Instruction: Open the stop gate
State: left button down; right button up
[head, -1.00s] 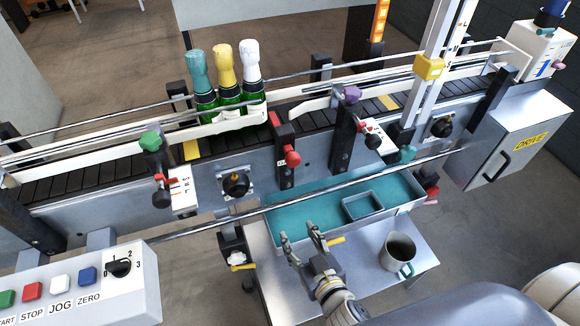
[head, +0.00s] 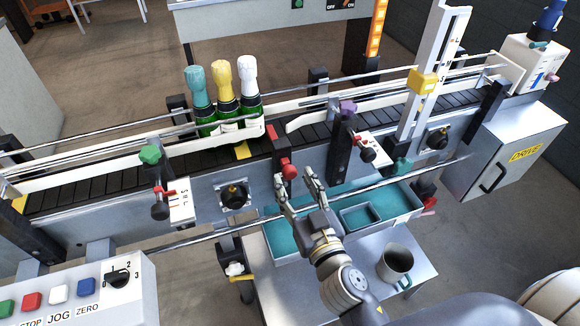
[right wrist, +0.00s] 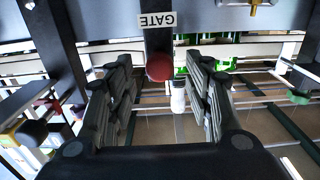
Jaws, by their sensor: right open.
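The stop gate is a dark upright bracket with a red block on top (head: 271,132) and a red round knob (head: 289,171) on its front, at the conveyor's near side. In the right wrist view the red knob (right wrist: 159,67) sits below a GATE label (right wrist: 157,19). My right gripper (head: 293,178) is open, its fingers just in front of the knob. In the wrist view the knob appears between the two fingers; I cannot tell whether they touch it. Three foil-topped green bottles (head: 227,128) stand on the belt just left of the gate. My left gripper is not in view.
A long metal rail (head: 400,180) runs along the conveyor's front, close to my right arm. A teal tray (head: 285,241) and a grey mug (head: 396,262) are on the low table below. A button panel (head: 140,295) is at lower left.

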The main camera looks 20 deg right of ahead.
aim_at(291, 176)
jog(key=shift+w+p, duration=0.5)
jog(key=shift+w, duration=1.55)
